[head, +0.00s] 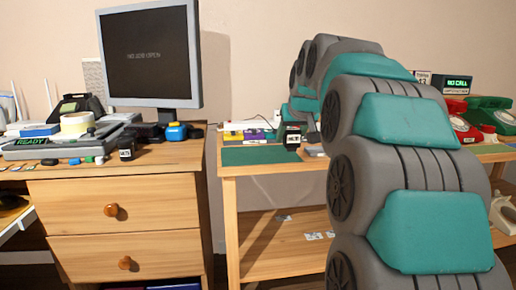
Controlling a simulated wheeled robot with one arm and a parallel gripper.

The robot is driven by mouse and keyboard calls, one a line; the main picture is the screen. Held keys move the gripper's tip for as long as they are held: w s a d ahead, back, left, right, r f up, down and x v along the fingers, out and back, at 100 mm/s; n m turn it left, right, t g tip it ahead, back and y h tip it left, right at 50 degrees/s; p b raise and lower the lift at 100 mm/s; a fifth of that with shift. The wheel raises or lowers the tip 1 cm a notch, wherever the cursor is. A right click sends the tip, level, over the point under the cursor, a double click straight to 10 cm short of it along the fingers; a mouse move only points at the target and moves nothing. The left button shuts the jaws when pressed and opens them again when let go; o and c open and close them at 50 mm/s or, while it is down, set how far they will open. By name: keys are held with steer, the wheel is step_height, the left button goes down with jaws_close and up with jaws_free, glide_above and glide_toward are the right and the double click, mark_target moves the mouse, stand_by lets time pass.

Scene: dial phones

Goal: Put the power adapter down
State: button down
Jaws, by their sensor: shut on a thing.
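My arm rises from the lower right and bends down over the right wooden table (270,168). My gripper (301,110) is at its far end, low over the left part of that table. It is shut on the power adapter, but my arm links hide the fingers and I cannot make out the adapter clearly. A small black block with a pale label (291,138) shows just below the gripper, at the edge of a green mat (256,155). I cannot tell whether the block touches the gripper.
Left, a drawer cabinet (120,205) carries a monitor (150,55), a tape roll (76,124), a blue item (176,132) and a black labelled block (127,148). Red (463,130) and green (490,115) phones stand at right. A gap separates cabinet and table.

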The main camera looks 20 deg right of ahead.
steer(key=w, duration=0.4)
steer(key=w+a+f, duration=0.1)
steer(key=w, duration=0.4)
steer(key=w+a, duration=0.1)
steer(key=w, duration=0.3)
steer(key=shift+w+a+f, duration=0.1)
steer(key=shift+w+f, duration=0.1)
steer(key=shift+w+a+r, duration=0.1)
steer(key=shift+w, duration=0.3)
steer(key=shift+f, duration=1.85)
steer(key=shift+f, duration=0.15)
steer(key=shift+c, duration=1.4)
jaws_free()
